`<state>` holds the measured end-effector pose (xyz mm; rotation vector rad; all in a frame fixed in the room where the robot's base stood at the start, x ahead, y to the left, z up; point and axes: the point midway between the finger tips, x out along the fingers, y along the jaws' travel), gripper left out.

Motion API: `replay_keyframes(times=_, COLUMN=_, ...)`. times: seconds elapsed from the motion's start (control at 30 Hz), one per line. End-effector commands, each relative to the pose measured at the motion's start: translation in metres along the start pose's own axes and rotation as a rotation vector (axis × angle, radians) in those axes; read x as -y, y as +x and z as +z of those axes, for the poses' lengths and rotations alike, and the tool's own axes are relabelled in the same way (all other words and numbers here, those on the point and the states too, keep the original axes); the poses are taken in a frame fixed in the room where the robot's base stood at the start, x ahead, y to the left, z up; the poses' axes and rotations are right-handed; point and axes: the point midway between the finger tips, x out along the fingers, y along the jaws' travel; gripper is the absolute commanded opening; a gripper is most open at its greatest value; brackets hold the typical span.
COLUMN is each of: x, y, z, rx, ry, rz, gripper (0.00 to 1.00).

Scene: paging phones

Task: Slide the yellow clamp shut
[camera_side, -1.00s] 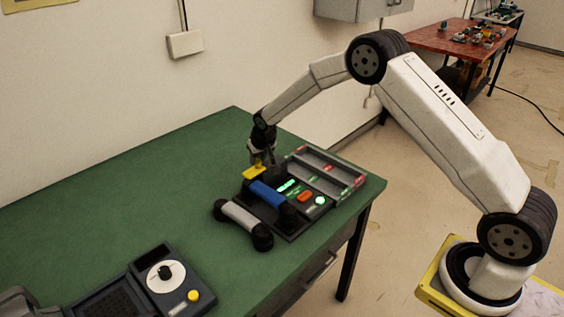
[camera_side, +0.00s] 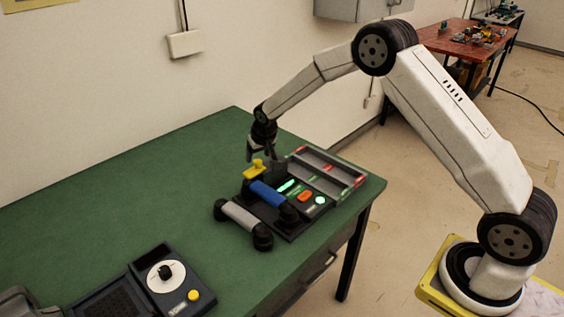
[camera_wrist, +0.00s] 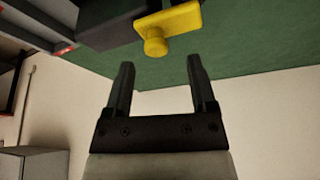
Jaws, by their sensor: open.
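The yellow clamp (camera_side: 255,170) is a flat plate with an upright knob, at the back left end of the black phone unit (camera_side: 293,230). It also shows at the top of the wrist view (camera_wrist: 180,24), with its knob pointing toward my gripper. My gripper (camera_side: 262,157) is open and empty, just above and behind the clamp in the side view. In the wrist view, the clamp knob lies beyond the fingertips of my gripper (camera_wrist: 159,66), apart from both. A blue handset (camera_side: 267,194) lies on the unit beside the clamp.
A divided tray (camera_side: 318,172) adjoins the unit's right. A dial box (camera_side: 166,283) with a yellow button stands at the front left. The green table (camera_side: 120,205) is bare between them.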

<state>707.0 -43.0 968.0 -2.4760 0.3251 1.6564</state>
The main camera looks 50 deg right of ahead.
Motion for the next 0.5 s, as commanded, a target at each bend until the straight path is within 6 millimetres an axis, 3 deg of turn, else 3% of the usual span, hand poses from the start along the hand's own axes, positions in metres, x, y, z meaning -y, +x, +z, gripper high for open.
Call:
replay_keyframes(times=0.3, x=0.001, y=-0.037, z=-0.001, rx=-0.002, ry=0.0, rz=-0.001, gripper=0.72)
replay_keyframes(times=0.5, x=0.001, y=-0.051, z=0.0, rx=-0.002, ry=0.0, rz=-0.002, gripper=0.72)
